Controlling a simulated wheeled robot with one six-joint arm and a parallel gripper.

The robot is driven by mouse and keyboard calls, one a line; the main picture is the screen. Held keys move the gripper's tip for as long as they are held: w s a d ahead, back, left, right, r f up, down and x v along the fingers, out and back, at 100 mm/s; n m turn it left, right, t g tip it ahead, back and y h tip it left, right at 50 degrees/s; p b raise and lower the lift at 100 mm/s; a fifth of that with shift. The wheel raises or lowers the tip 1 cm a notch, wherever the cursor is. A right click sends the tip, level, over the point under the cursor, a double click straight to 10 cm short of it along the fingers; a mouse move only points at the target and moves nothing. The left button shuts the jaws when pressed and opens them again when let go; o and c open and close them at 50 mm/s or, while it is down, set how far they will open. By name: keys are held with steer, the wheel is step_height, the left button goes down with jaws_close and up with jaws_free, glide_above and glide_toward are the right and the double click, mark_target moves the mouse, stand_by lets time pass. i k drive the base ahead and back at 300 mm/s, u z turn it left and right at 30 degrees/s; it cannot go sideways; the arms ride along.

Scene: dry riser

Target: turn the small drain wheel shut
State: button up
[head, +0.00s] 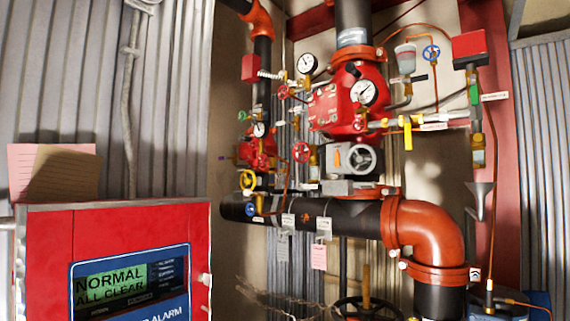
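Several small handwheels show on the riser pipework in the head view, and I cannot tell which one is the drain wheel. One red wheel (302,151) sits below the red valve body (325,108), and a smaller red wheel (283,92) is above it to the left. A yellow wheel (247,179) and a blue wheel (250,209) are at the lower left of the pipes. Another blue wheel (431,53) is at the upper right. Labels are too small to read. Whether any wheel is open or shut cannot be seen. My gripper is not in view.
A red alarm panel (140,236) reading "NORMAL ALL CLEAR" fills the lower left. A thick black pipe (345,216) with an orange elbow (424,232) crosses below the valves. A large dark handwheel (367,303) is at the bottom. Gauges and thin copper lines crowd the wheels.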

mark_target(262, 162)
steer(key=u, duration=0.25)
steer(key=i, duration=0.9)
steer(key=u, duration=0.45)
